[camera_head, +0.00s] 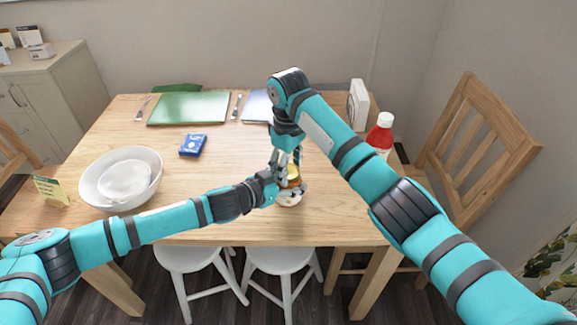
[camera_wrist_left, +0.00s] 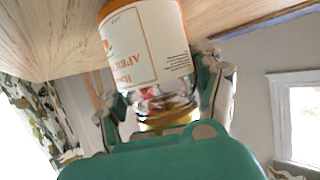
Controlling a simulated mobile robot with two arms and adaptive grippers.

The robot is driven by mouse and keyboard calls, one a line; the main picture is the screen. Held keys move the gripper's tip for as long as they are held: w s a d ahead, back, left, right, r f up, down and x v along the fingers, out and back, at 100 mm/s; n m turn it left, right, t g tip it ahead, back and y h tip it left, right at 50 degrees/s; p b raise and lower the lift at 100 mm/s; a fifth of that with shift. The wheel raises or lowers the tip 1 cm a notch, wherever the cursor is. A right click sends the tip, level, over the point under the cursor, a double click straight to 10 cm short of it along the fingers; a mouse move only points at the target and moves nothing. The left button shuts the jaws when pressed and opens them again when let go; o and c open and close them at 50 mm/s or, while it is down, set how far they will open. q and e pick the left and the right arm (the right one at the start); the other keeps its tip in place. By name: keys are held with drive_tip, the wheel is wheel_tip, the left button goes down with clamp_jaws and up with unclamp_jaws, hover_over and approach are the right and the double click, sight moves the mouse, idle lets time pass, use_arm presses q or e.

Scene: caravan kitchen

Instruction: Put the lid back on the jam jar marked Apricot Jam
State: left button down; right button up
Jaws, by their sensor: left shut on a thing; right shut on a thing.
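The apricot jam jar (camera_wrist_left: 145,45), with a white and orange label, stands near the table's front edge. In the head view the arms mostly cover it. My left gripper (camera_head: 286,191) is shut on the jar from the left; its fingers lie on either side of it in the left wrist view (camera_wrist_left: 163,92). My right gripper (camera_head: 290,163) comes down from above and is shut on the golden lid (camera_head: 293,174), at the jar's mouth. A golden part also shows by the clear glass in the wrist view. I cannot tell whether the lid is seated.
A white bowl (camera_head: 92,190) and a yellow card (camera_head: 51,191) are at the left. A blue box (camera_head: 193,145) and green placemat (camera_head: 190,107) lie farther back. The table's middle is clear.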

drive_tip(key=o, duration=1.3)
drive_tip(key=shift+a+r, duration=0.1)
drive_tip(key=shift+r, duration=2.15)
drive_tip(key=shift+c, duration=1.1)
drive_tip(key=shift+w+r+n, duration=0.1)
drive_tip(key=shift+r+n, duration=0.2)
drive_tip(key=shift+r, duration=0.1)
drive_tip(key=shift+w+r+n, duration=0.1)
drive_tip(key=shift+r+n, duration=0.7)
drive_tip(key=shift+r, duration=0.1)
drive_tip(key=shift+r+n, duration=0.45)
drive_tip(key=shift+n, duration=0.15)
